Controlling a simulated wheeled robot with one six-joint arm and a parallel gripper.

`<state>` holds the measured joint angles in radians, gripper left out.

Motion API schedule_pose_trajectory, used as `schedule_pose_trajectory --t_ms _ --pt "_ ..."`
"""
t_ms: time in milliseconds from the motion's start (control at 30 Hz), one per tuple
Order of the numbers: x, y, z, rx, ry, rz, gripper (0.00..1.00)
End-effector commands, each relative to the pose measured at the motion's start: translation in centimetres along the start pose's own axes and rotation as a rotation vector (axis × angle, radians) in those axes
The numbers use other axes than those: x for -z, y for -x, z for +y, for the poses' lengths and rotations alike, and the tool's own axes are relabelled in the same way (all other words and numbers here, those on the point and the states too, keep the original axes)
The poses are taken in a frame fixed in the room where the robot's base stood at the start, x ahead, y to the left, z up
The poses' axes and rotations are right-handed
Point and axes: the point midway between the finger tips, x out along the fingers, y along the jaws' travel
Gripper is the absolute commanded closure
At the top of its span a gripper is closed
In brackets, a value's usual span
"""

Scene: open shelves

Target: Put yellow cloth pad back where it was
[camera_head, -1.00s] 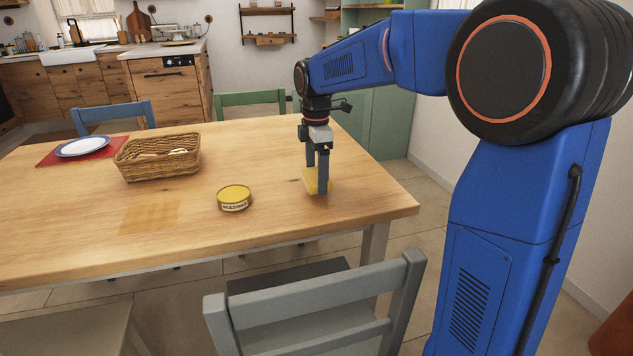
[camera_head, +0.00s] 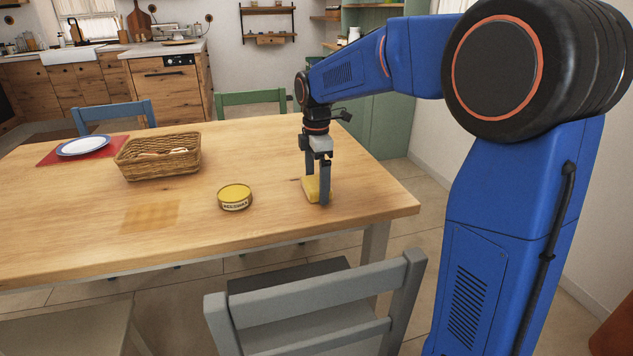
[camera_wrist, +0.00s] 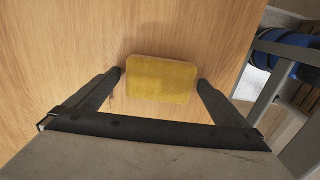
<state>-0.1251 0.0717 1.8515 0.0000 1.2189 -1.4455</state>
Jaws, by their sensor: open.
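The yellow cloth pad (camera_head: 312,190) lies on the wooden table near its right end. In the wrist view the pad (camera_wrist: 161,79) is a rounded yellow block lying flat between the fingertips, with a gap on each side. My gripper (camera_head: 320,192) points down over the pad at table height, open, its fingers partly hiding the pad in the head view. In the wrist view my gripper (camera_wrist: 160,78) has one finger on either side of the pad. A darker, shiny rectangular patch (camera_head: 151,214) shows on the table at the front left.
A round yellow-lidded tin (camera_head: 235,197) stands between the patch and my gripper. A wicker basket (camera_head: 158,157) sits farther back, with a plate (camera_head: 83,146) on a red mat at the far left. A grey chair (camera_head: 318,300) stands at the front edge. The front middle tabletop is otherwise clear.

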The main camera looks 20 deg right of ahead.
Motion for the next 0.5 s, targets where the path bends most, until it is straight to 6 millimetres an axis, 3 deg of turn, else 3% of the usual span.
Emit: schedule_pose_trajectory --t_ms 167,500 --pt "0.0 2.1 0.1 -0.003 0.0 0.0 0.0" --pt "0.0 8.6 0.1 -0.003 0.0 0.0 0.0"
